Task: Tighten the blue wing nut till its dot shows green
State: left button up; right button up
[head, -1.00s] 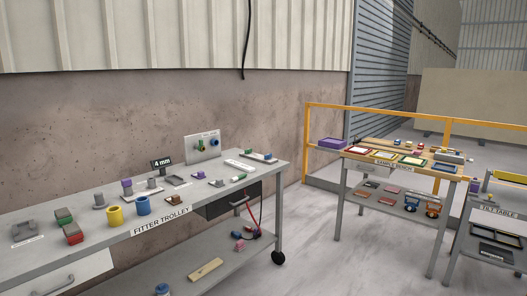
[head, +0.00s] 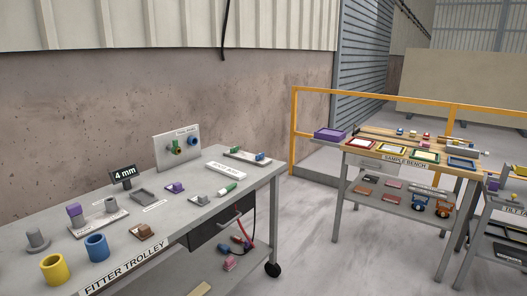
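A grey upright panel (head: 163,151) with a small label stands at the back of the fitter trolley (head: 248,183). A small blue part (head: 192,142), perhaps the blue wing nut, is on its face, beside a dark green and yellow part (head: 176,147). Another small blue piece (head: 260,156) sits on a flat plate at the trolley's far right end. The parts are too small to tell wings or a dot's colour. Neither of my grippers is in view.
The trolley top holds a yellow cup (head: 55,270), a blue cup (head: 97,247), a "4 mm" sign (head: 124,174) and several small parts. A red cable hangs by its drawer. The sample bench (head: 459,174) stands right, before a yellow rail (head: 375,99); open floor lies between.

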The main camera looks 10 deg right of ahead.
aim_at(259, 157)
jog(key=i+l, duration=0.45)
jog(key=l, duration=0.3)
jog(key=i+l+z, duration=0.1)
jog(key=i+l, duration=0.15)
jog(key=l, duration=0.15)
